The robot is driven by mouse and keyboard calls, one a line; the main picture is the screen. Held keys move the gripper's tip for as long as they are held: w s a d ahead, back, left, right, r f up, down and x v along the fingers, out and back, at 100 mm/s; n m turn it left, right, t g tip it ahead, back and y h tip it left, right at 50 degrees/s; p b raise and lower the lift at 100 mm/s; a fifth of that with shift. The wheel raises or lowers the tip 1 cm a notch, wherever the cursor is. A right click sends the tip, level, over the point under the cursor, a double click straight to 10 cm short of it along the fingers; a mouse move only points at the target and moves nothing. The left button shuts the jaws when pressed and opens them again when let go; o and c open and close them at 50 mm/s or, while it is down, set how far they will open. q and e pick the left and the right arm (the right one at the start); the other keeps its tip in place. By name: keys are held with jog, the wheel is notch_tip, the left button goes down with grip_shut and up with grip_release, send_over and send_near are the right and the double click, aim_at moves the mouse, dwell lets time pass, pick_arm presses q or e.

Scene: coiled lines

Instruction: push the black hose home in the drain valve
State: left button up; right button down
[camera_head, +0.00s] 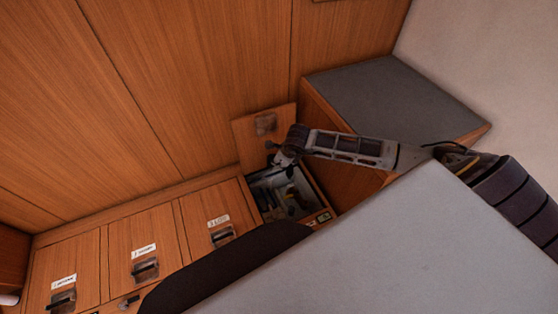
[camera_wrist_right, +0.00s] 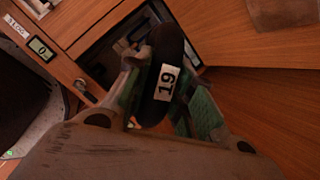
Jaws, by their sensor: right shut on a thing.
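My right gripper (camera_head: 284,158) is at the mouth of an open floor-level compartment. In the right wrist view its green-padded fingers are shut on the black hose (camera_wrist_right: 158,98), a thick dark piece with a white "19" label. The hose points toward the dark opening of the compartment. I cannot make out the drain valve for certain; the inside is dark and partly hidden by the hose and fingers. Whether the hose touches anything in there cannot be told. My left gripper is not in view.
The open compartment (camera_head: 265,202) holds several small unclear items. Its wooden lid (camera_head: 262,128) stands raised behind. Closed, labelled wooden lids (camera_head: 142,238) run to the left. A grey-topped wooden box (camera_head: 390,98) stands close on the right, and a large grey surface (camera_head: 400,245) fills the foreground.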

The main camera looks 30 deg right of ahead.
pick_arm(q)
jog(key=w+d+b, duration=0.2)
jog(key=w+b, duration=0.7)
jog(key=b, duration=0.2)
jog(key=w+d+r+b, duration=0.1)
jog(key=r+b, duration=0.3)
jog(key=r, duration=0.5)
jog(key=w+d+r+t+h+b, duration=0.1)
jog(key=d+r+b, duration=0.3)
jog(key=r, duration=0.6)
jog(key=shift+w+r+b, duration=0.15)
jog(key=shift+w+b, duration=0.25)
jog(key=shift+b, duration=0.05)
pick_arm(e)
jog(key=s+d+f+m+g+h, duration=0.1)
jog(key=d+f+m+g, duration=0.1)
jog(key=f+m, duration=0.6)
jog(key=s+d+f+m+g+h, duration=0.1)
jog(key=d+f+m, duration=0.3)
jog(key=f+m, duration=0.4)
jog(key=s+d+f+m+g+h, duration=0.1)
jog(key=d+f+m+g, duration=0.3)
jog(key=f+m, duration=0.5)
jog(key=shift+f+h, duration=0.7)
jog(key=shift+f, duration=2.15)
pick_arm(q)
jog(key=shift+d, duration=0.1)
pick_arm(e)
jog(key=shift+f, duration=0.2)
